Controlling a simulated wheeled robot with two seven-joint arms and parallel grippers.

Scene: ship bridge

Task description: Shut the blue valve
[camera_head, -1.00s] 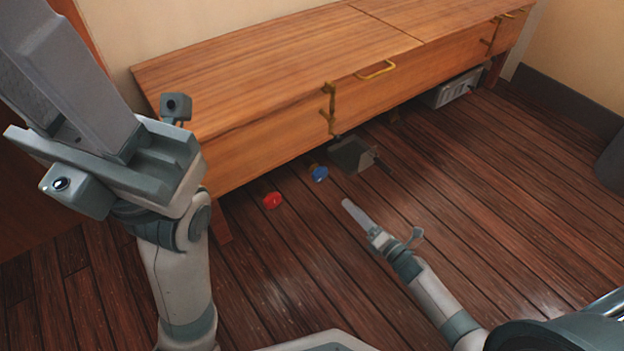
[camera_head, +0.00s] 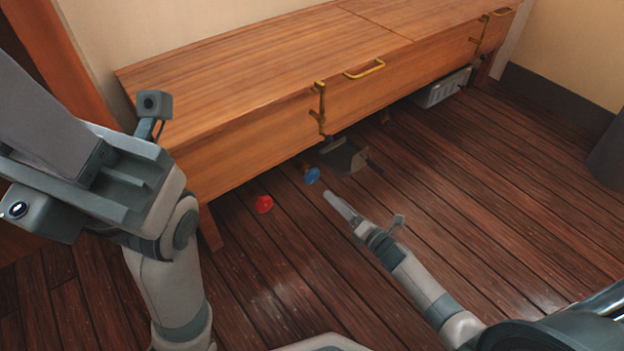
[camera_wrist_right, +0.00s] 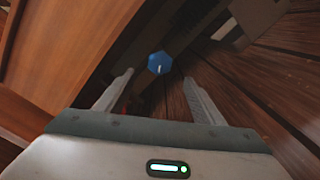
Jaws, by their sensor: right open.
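The blue valve (camera_head: 312,176) is a small blue knob low under the front edge of the wooden bench. In the right wrist view the blue valve (camera_wrist_right: 159,63) shows a white mark on its face and lies ahead, between the lines of the two fingers. My right gripper (camera_head: 333,199) is just in front of it and to its lower right, apart from it. In the right wrist view the gripper (camera_wrist_right: 158,88) is open with nothing between its fingers. My left arm comes in at the left; its fingertips are not clearly seen.
A red valve (camera_head: 264,204) sits left of the blue one. The wooden bench (camera_head: 250,75) with brass handles overhangs both. A dark grey box (camera_head: 343,156) lies right of the blue valve, and a light grey box (camera_head: 443,88) is farther right. The floor in front is clear.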

